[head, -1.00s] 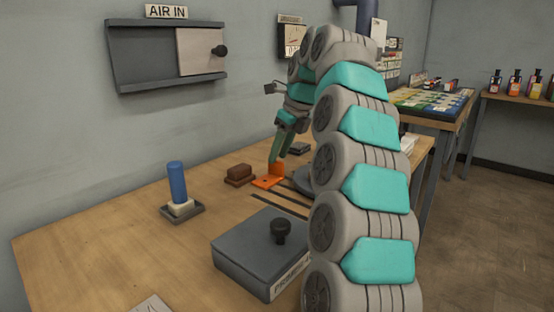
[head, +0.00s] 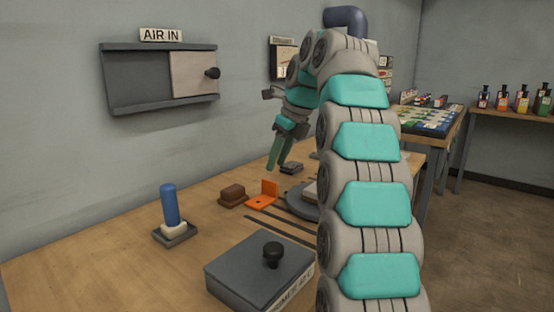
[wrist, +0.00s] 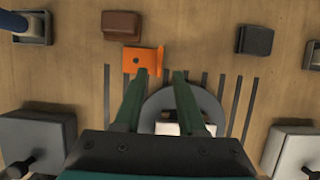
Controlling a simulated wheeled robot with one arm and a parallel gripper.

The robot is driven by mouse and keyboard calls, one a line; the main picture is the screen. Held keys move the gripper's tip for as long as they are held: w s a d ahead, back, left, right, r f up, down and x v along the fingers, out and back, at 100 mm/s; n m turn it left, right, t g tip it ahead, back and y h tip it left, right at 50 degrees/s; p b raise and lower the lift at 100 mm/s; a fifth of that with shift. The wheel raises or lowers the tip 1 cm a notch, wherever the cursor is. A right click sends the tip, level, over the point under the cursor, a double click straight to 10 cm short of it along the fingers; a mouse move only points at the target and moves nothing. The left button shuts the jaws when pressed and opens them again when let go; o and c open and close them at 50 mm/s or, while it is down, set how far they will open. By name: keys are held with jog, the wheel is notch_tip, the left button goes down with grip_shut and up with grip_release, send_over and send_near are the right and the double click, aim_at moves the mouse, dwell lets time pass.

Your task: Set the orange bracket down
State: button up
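The orange bracket (head: 263,197) is L-shaped, with a flat plate and one upright side. It stands on the wooden table, beside the brown block, and also shows in the wrist view (wrist: 140,62). My gripper (head: 278,166) is above the table, just behind and above the bracket in the head view. Its two green fingers are apart with nothing between them, as the wrist view (wrist: 165,75) shows. The bracket lies beyond the left fingertip there, apart from it as far as I can tell.
A brown block (head: 232,195) sits beside the bracket. Dark strips (wrist: 222,95) and a round grey disc (head: 303,203) lie near it. A grey box with a black knob (head: 262,268) stands in front. A blue-handled tool (head: 170,207) stands at left. The table's left front is clear.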

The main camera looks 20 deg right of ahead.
aim_at(269, 181)
jog(key=shift+o, duration=0.4)
jog(key=f+m+b, duration=0.1)
jog(key=m, duration=1.1)
jog(key=f+m+b, duration=0.1)
jog(key=m, duration=1.1)
jog(key=w+a+f+m+b, duration=0.1)
jog(key=m, duration=1)
jog(key=shift+a+f+m, duration=0.1)
jog(key=shift+f+m, duration=0.3)
jog(key=shift+w+f, duration=0.25)
jog(key=shift+f, duration=0.45)
jog(key=shift+x, duration=1.1)
